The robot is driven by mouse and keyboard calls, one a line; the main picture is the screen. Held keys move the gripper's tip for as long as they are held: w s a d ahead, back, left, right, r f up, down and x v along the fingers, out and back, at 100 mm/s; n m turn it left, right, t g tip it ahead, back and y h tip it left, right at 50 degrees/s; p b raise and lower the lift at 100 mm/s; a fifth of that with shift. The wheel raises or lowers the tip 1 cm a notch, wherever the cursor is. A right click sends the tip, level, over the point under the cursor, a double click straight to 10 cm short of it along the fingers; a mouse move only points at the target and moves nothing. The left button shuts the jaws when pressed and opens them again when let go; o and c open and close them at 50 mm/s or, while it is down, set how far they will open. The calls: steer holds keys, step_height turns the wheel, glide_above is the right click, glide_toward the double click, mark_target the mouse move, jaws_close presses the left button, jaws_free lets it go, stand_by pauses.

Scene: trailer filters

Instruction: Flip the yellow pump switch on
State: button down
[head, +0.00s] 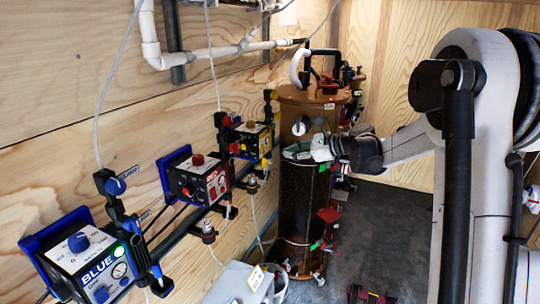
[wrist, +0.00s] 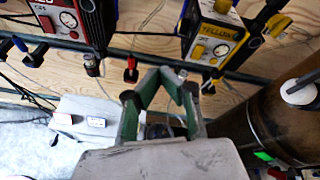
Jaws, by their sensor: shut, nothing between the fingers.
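I cannot tell the switch's position. My gripper (head: 290,152) is to the right of the pump in the head view, in front of the brown tank. In the wrist view my gripper (wrist: 166,74) has its green fingers closed together, empty, below and left of the pump, apart from it.
The red pump (head: 198,180) and blue pump (head: 88,260) are on the same rail to the left. A tall brown filter tank (head: 303,215) stands close to my gripper. Hoses and pipes run along the wooden wall. Grey floor (head: 375,220) is open at the right.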

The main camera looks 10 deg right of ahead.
mark_target(263, 149)
steer(key=w+d+f+m+t+y, duration=0.1)
steer(key=w+d+f+m+y, duration=0.1)
steer(key=w+d+f+m, duration=0.2)
steer(key=w+d+f, duration=0.1)
steer(key=d, duration=0.2)
steer(key=shift+w+t, duration=0.25)
steer(key=shift+t, duration=0.05)
steer(key=x, duration=1.4)
steer(key=shift+r, duration=0.1)
